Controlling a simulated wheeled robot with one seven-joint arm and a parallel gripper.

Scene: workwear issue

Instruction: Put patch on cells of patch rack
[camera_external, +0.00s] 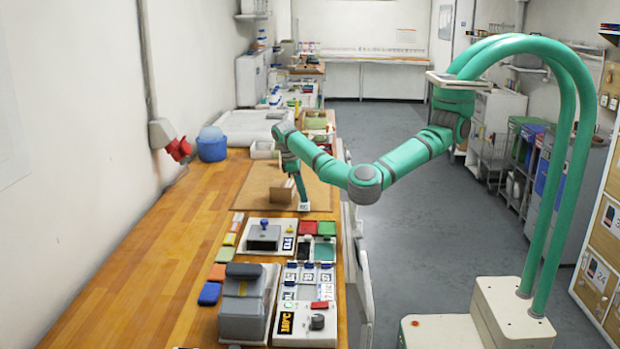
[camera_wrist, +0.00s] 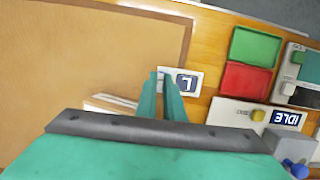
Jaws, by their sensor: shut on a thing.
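My gripper (camera_external: 303,205) is shut on the patch, low over the right edge of the brown mat in the external view. The fingers hide the patch's left end. I cannot tell whether the patch touches the surface below. What looks like the patch rack (camera_external: 307,266), with several white cells, some showing dark marks, lies nearer the camera on the bench.
A red tray (camera_external: 307,228) and a green tray (camera_external: 327,228) lie near my gripper. A device with a lit display (camera_external: 288,243) is beside them. A grey press (camera_external: 243,312) and a temperature controller (camera_external: 306,327) stand nearer.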

